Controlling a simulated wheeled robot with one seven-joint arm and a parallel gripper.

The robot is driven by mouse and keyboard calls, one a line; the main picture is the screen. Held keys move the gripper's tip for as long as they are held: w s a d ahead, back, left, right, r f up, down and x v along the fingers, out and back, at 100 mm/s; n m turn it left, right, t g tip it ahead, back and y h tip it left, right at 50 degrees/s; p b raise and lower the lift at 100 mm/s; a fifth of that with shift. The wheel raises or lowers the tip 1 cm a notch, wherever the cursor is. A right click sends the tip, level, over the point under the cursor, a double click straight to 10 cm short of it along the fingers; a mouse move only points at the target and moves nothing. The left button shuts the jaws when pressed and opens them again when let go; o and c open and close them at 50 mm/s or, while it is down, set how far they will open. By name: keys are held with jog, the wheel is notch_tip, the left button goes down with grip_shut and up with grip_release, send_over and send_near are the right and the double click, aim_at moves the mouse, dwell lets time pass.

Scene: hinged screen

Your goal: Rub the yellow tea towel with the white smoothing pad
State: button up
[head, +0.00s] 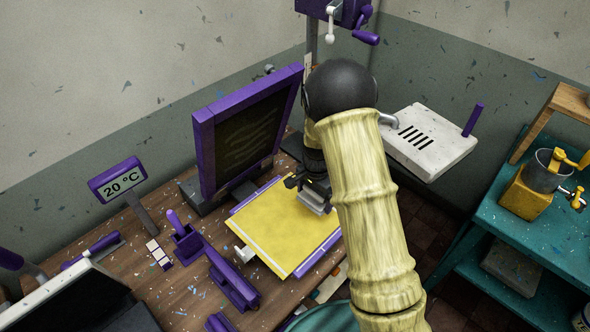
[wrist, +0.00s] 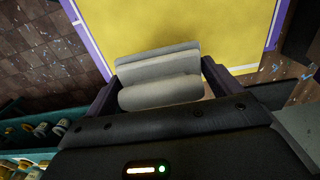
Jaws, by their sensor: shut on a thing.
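The yellow tea towel (head: 280,232) lies flat on a purple-edged bed below the raised hinged screen. It also fills the top of the wrist view (wrist: 180,24). My gripper (head: 308,186) is over the towel's right part, toward the back. It is shut on the white smoothing pad (head: 315,202), which looks pale grey here. In the wrist view the pad (wrist: 158,72) sits between the two dark fingers, overlapping the towel's near edge. I cannot tell whether the pad touches the towel. My arm hides part of the bed's right side.
The purple-framed screen (head: 250,130) stands tilted up behind the towel. A purple squeegee-like tool (head: 232,280) and a small purple holder (head: 186,242) stand left of it. A white slotted box (head: 428,142) and a teal shelf (head: 540,225) are at right.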

jog(key=shift+r+p, duration=1)
jog(key=shift+r, duration=0.6)
jog(key=shift+w+r, duration=0.15)
